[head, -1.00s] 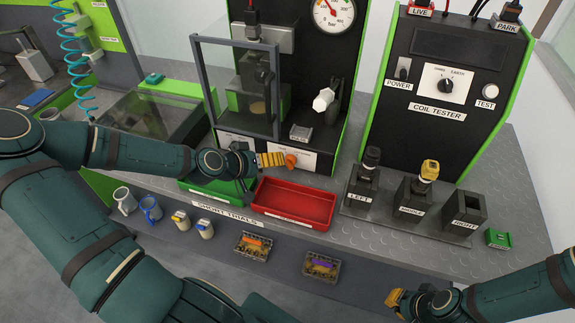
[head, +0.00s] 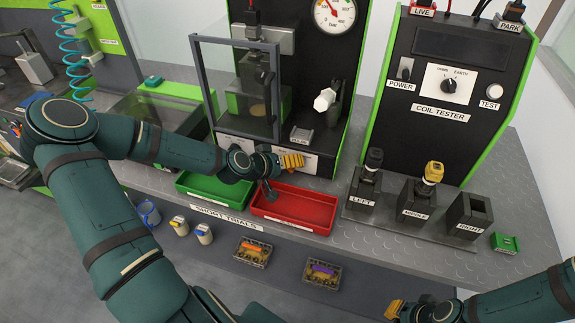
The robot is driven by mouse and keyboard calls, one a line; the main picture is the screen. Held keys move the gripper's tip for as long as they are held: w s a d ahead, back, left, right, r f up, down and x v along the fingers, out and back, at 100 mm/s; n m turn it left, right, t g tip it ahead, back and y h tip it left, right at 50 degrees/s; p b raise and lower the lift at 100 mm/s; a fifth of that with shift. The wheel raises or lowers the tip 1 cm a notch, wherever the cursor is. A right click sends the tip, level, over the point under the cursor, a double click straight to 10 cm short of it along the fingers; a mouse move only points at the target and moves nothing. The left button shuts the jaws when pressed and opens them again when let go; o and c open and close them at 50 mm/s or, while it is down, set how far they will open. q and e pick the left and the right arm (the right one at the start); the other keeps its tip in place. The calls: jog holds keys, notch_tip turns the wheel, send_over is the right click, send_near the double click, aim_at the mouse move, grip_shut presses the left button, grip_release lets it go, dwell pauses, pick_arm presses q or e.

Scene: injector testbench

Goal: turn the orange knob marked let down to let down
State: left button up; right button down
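My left gripper (head: 291,161) has its yellow fingers at the lower front panel of the black test stand, just above the back of the red tray (head: 318,227). The orange knob does not show; the fingers and wrist cover its place. I cannot tell whether the fingers are closed on it or only in front of it. The white panel (head: 311,161) of the knob shows partly beside the fingers, and its marks are not readable. My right gripper (head: 394,310) is low at the right, away from the bench devices; its finger gap is not clear.
A green tray (head: 190,191) sits left of the red tray. Above the panel are a pulse button (head: 301,135), a white valve knob (head: 324,99), a gauge (head: 334,14) and a framed clear guard (head: 277,95). The coil tester (head: 449,75) and injector holders (head: 412,207) stand right.

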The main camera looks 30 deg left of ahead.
pick_arm(q)
grip_shut()
